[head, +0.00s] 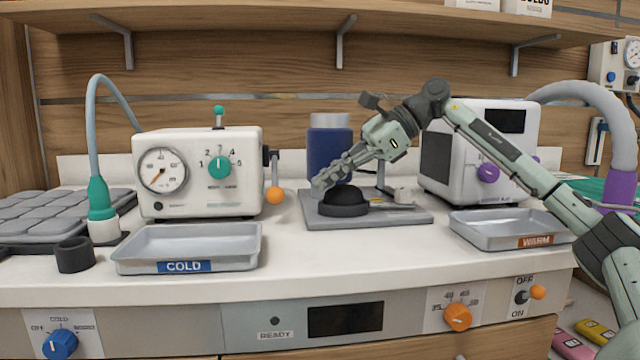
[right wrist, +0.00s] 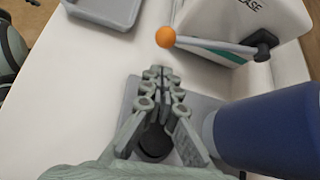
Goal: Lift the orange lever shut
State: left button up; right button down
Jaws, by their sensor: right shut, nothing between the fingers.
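The orange lever's round knob (head: 275,195) hangs low at the right side of the white machine (head: 240,175). Its grey arm runs up to a dark pivot, so the lever points down. In the right wrist view the orange knob (right wrist: 165,36) shows at the end of the grey arm, beyond my fingertips. My right gripper (head: 318,184) is shut and empty, to the right of the knob and apart from it. In the right wrist view its fingertips (right wrist: 160,73) are together, below the knob in the picture. My left gripper is not in view.
A blue cylinder (head: 330,145) stands close behind my right gripper. A grey plate (head: 390,217) with a black dome (head: 344,197) lies beneath it. The COLD tray (head: 185,250) sits in front of the machine. Clear counter lies between that tray and the plate.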

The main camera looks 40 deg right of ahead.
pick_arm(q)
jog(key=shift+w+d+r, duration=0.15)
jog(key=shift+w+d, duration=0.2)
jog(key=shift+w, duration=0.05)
pick_arm(e)
jog(key=x, duration=0.8)
jog(key=shift+r, duration=0.1)
